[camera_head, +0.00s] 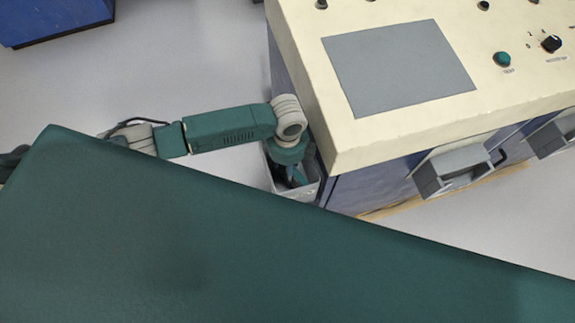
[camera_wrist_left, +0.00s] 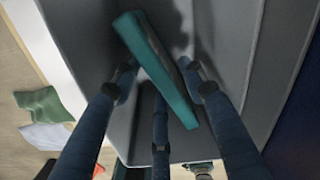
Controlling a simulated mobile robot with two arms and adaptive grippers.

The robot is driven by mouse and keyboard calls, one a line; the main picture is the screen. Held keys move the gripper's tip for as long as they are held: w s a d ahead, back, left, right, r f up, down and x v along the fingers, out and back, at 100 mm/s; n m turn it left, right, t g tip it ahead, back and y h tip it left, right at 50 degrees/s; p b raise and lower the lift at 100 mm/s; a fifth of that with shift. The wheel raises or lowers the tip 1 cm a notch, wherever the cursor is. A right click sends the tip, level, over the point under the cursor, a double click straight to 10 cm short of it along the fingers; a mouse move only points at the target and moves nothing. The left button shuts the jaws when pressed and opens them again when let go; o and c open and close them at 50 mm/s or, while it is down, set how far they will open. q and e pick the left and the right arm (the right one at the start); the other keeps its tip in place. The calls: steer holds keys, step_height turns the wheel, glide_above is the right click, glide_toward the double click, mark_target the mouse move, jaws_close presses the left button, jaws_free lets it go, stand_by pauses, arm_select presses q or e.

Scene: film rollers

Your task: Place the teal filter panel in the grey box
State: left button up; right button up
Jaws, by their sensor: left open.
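The grey box (camera_head: 313,191) stands on the floor against the left side of the cream-topped machine. My left arm reaches down to it, and my left gripper (camera_head: 292,176) is inside its opening. In the left wrist view, the teal filter panel (camera_wrist_left: 158,66) is a narrow slanted bar between the grey walls of the box (camera_wrist_left: 222,35). The fingers of my left gripper (camera_wrist_left: 161,88) are spread open around the panel. I cannot tell whether any finger touches it or exactly what it rests on. In the head view my gripper hides the panel. My right gripper is not in view.
The machine (camera_head: 350,140) stands close on the right of the box, with a grey plate (camera_head: 398,68), knobs and grey chutes (camera_head: 452,170). A blue object (camera_head: 55,20) is at the upper left. Grey floor is free left of the box. Green and white cloth-like pieces (camera_wrist_left: 42,105) lie outside it.

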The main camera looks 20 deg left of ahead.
arm_select(q)
step_height(320, 180, up, 12)
steer(key=shift+r+p, duration=0.15)
steer(key=shift+p, duration=0.2)
stand_by(0.6)
